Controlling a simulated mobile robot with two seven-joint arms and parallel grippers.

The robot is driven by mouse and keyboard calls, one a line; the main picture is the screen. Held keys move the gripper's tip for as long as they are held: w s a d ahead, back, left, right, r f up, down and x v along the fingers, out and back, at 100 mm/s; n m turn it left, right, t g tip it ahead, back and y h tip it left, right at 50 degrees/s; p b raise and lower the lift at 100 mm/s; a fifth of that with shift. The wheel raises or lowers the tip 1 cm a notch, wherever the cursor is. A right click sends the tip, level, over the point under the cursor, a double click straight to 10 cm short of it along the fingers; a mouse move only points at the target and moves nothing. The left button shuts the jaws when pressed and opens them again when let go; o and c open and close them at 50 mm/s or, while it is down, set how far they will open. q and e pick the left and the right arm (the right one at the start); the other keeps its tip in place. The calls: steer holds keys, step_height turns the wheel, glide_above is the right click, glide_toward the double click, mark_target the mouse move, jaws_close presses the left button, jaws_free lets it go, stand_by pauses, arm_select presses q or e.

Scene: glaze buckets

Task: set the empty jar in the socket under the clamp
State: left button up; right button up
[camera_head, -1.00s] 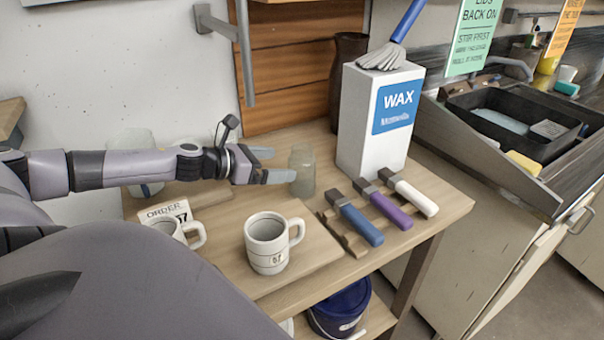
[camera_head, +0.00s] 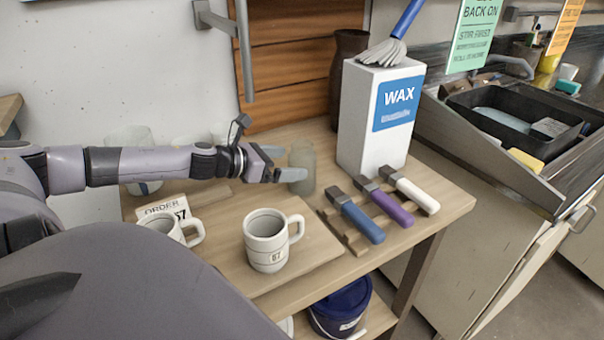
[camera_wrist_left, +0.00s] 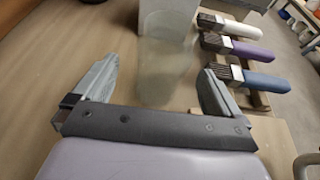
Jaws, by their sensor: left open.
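A clear, greyish jar (camera_head: 304,159) stands upright on the wooden table and looks empty. My left gripper (camera_head: 285,163) is open and level beside it, its fingers pointing right. In the head view the near finger crosses in front of the jar and the far finger reaches behind its left side. In the left wrist view the jar (camera_wrist_left: 166,60) appears ahead, between the open fingers of the left gripper (camera_wrist_left: 157,75), with a gap on each side. I cannot make out the clamp or its socket. My right gripper is not in view.
A white WAX box (camera_head: 366,145) stands behind the jar. Several brushes with coloured handles (camera_head: 390,208) lie on a rack to the right. A mug (camera_head: 265,245) stands on a board in front, another mug (camera_head: 165,228) to its left. More clear glassware (camera_head: 145,188) is behind my arm.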

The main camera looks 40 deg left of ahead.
arm_select(q)
steer(key=shift+w+d+f, duration=0.2)
steer(key=shift+w+d, duration=0.15)
steer(key=shift+w, duration=0.15)
steer(key=shift+w+p, duration=0.3)
steer(key=shift+p+x, duration=0.35)
steer(key=shift+x, duration=0.45)
steer(key=shift+s+f, duration=0.1)
steer(key=shift+f, duration=0.05)
steer(key=c, duration=1.2)
